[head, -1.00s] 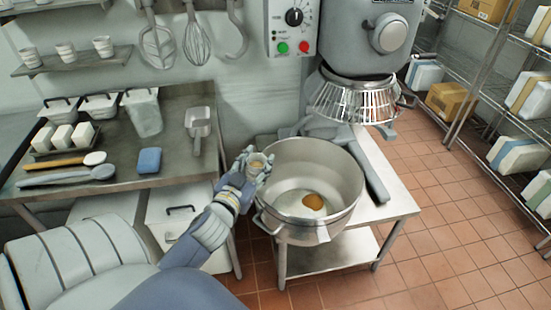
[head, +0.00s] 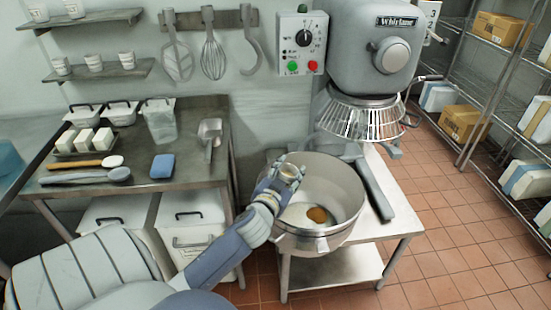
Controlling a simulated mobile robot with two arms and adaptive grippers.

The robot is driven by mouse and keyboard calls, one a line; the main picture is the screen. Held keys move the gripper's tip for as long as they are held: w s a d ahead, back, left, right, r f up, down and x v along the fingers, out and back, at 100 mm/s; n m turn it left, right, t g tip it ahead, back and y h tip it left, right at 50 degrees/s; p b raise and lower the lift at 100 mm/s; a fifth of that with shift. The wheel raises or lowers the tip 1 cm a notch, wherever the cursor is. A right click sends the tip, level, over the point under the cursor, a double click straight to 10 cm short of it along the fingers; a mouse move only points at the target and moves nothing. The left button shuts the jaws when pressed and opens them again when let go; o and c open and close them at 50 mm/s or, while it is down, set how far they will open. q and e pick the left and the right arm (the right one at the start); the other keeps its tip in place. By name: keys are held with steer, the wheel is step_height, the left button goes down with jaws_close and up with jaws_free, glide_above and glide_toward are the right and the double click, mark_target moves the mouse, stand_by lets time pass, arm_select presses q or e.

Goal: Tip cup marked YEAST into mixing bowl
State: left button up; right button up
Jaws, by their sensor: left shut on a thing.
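My left gripper (head: 280,180) is shut on a small pale cup (head: 290,174). It holds the cup over the left rim of the mixing bowl. The cup's marking cannot be read, and its exact tilt is hard to tell. The steel mixing bowl (head: 345,190) stands under the mixer on a low steel table. An orange-brown patch (head: 317,215) lies on the bowl's floor. My right gripper is not in view.
The mixer's wire guard (head: 358,120) hangs above and behind the bowl. A worktable with tubs, a blue sponge (head: 162,166) and a scoop (head: 209,132) stands at left. Several cups sit on wall shelves (head: 100,74). Storage racks line the right, with open tiled floor before them.

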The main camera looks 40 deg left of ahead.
arm_select(q)
steer(key=w+d+m+g+y+p, duration=0.3)
steer(key=w+m+g+p, duration=0.4)
steer(key=p, duration=0.9)
steer(key=m+g+y, duration=0.1)
steer(key=m, duration=0.2)
steer(key=shift+d+m+g, duration=0.3)
steer(key=shift+d, duration=0.05)
stand_by(0.9)
